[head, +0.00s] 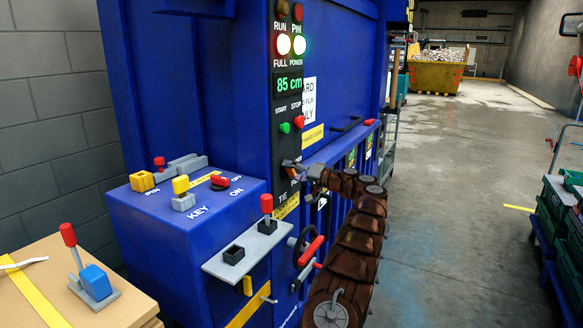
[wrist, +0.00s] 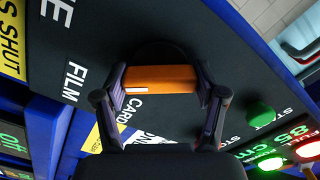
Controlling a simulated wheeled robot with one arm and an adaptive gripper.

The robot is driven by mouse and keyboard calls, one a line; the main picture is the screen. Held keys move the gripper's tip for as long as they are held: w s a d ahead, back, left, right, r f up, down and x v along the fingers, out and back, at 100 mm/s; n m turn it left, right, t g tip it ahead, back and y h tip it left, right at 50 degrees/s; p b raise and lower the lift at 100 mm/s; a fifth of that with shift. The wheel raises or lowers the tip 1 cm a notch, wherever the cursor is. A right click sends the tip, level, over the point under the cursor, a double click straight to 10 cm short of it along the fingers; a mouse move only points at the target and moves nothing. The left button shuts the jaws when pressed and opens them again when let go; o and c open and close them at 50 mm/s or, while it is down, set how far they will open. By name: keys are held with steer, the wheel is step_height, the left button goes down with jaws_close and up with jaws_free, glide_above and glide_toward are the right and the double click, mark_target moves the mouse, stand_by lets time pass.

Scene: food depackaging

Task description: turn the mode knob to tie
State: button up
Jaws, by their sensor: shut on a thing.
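The mode knob, an orange bar with a short white line (wrist: 172,82), sits on a black panel in the wrist view. My gripper (wrist: 160,86) has one finger at each end of the bar and is shut on it. The white line lies on the left part of the bar, on the side of the FILM lettering (wrist: 75,84). Part of the TIE lettering (wrist: 54,14) shows at the top left. In the head view my gripper (head: 300,169) reaches the panel and mostly hides the knob.
Green START (head: 285,127) and red STOP (head: 298,122) buttons sit above the knob, under an 85 cm display (head: 288,84). A blue key box (head: 190,240) and a grey bracket with a red lever (head: 267,205) stand left of my arm. Open floor lies right.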

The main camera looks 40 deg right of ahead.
steer(key=m+p, duration=0.2)
steer(key=m, duration=0.2)
steer(key=shift+r, duration=0.15)
steer(key=shift+m+p, duration=0.85)
steer(key=shift+m, duration=0.75)
steer(key=shift+f, duration=0.2)
steer(key=o, duration=1.1)
steer(key=shift+o, duration=0.2)
steer(key=v, duration=1.2)
